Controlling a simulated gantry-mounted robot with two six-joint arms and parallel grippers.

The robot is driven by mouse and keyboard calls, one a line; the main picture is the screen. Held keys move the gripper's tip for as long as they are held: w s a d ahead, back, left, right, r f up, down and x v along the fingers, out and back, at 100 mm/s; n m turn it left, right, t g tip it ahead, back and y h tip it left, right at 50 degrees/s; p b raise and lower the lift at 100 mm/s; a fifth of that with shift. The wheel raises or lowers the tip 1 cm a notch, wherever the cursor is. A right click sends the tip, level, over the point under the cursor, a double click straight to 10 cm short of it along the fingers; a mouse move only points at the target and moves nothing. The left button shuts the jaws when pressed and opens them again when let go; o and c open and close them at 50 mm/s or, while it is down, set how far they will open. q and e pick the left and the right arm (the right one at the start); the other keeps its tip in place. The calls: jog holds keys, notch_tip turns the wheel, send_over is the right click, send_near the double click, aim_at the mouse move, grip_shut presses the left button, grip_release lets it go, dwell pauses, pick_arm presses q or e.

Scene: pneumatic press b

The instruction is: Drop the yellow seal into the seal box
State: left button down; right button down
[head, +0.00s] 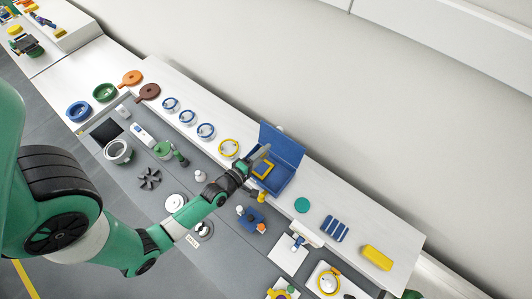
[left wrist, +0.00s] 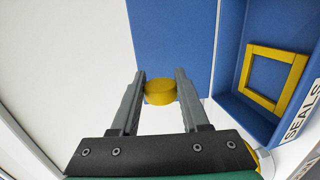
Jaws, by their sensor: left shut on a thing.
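The seal box (head: 283,184) is blue with its lid (head: 281,147) standing open. In the left wrist view the box (left wrist: 231,100) shows at the right, with a SEALS label on its front edge and a yellow square frame (left wrist: 270,78) inside. My left gripper (left wrist: 160,90) is shut on a short round yellow piece, the yellow seal (left wrist: 160,93), between its fingertips. The blue lid lies behind it in that view. In the head view my left gripper (head: 262,155) is over the box, and the seal is not clear there. My right gripper is not in view.
A yellow-rimmed ring (head: 229,148) and several clear blue-ringed parts (head: 206,131) stand in a row left of the box. A green disc (head: 302,205), blue bars (head: 335,229) and a yellow block (head: 377,257) lie right of it. Small parts crowd the grey surface in front.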

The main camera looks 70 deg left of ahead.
pick_arm(q)
notch_tip(320, 180, down, 6)
jog(key=b, duration=0.5)
jog(key=shift+r, duration=0.2)
jog(key=shift+c, duration=1.6)
grip_release()
jog(key=v, duration=1.1)
jog(key=shift+s+d, duration=0.2)
jog(key=shift+r, duration=0.1)
